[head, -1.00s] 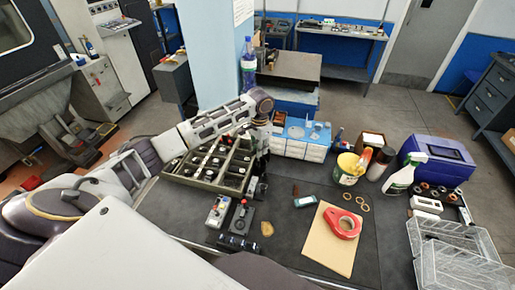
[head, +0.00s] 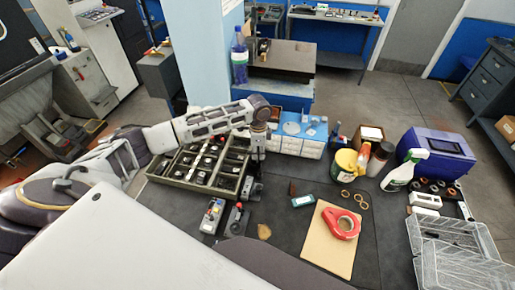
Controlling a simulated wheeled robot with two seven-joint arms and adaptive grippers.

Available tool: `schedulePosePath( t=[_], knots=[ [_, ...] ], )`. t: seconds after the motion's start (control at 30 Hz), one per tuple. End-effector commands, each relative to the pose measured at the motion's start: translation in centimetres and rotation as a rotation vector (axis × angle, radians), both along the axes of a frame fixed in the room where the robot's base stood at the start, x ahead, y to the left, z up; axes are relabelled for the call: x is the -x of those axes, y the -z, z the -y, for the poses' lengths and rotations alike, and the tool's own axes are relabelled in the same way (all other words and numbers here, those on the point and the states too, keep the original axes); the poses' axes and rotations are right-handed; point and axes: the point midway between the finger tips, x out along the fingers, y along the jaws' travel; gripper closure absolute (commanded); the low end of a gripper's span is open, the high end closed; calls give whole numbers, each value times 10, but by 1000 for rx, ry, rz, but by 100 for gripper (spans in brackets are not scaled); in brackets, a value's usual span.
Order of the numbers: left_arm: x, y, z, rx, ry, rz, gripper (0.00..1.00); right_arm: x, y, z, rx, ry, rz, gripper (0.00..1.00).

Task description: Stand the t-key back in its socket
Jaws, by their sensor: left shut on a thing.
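My left gripper (head: 257,168) points down at the right edge of the compartment tray. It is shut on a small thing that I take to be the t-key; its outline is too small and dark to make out. A small dark block (head: 252,190) sits on the bench just below the gripper. I cannot tell whether it is the socket, or whether the held thing touches it. My right gripper is out of view.
The compartment tray (head: 158,173) lies left of the gripper. Two small control boxes (head: 212,216) (head: 236,219) stand in front. White drawers (head: 290,144) stand behind. A tan board (head: 322,252) with red tape (head: 341,223), a yellow tub (head: 345,165) and a spray bottle (head: 404,172) are right.

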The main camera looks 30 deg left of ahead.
Motion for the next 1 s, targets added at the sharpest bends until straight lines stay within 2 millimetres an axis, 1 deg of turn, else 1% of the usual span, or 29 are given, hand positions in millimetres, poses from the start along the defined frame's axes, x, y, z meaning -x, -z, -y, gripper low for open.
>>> schedulePosePath(
  t=[0.7,0.83,1.0],
  knots=[
    [-3,2,10,1,582,1,100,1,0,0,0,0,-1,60],
    [-4,2,11,0,663,1,100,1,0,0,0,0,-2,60],
    [-4,2,11,0,723,1,100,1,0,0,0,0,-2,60]
  ],
)
